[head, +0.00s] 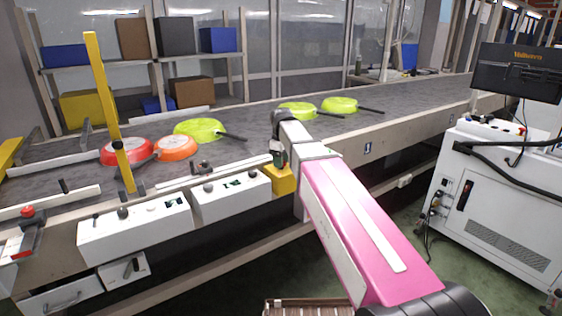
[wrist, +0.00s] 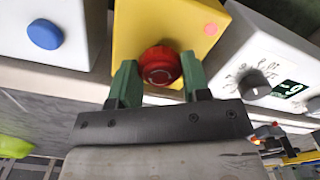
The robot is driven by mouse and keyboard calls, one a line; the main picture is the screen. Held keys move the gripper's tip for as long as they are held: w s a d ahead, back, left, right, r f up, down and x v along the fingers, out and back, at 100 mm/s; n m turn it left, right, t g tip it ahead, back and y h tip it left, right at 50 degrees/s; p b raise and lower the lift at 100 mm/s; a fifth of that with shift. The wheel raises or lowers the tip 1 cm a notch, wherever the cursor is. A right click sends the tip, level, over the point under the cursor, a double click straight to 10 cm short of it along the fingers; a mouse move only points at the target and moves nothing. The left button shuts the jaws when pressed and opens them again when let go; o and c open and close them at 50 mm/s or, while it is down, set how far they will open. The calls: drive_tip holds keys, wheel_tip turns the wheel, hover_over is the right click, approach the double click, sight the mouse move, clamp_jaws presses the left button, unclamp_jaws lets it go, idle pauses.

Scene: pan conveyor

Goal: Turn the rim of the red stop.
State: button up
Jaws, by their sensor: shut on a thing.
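The red stop (wrist: 160,66) is a round red knob on a yellow box (wrist: 200,28), in the upper middle of the wrist view. My gripper (wrist: 158,76) has green fingers on either side of the knob and is shut on its rim. In the head view the yellow box (head: 281,181) hangs on the conveyor's front edge, right of the white control boxes. My gripper (head: 278,158) is beside it there, and my arm hides part of this area. The red stop itself cannot be made out in the head view.
A white box with a blue button (wrist: 45,34) and a white panel with a black knob (wrist: 254,84) flank the yellow box. Pans, such as a red one (head: 128,151) and a green one (head: 200,129), lie on the conveyor (head: 260,122). A white cabinet (head: 490,205) stands right.

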drive_tip(key=m, duration=0.6)
drive_tip(key=shift+m, duration=0.4)
idle(0.3)
drive_tip(key=o, duration=1)
drive_tip(key=shift+c, duration=0.2)
drive_tip(key=shift+r, duration=0.15)
wheel_tip(320, 180, up, 10)
drive_tip(key=shift+r, duration=0.25)
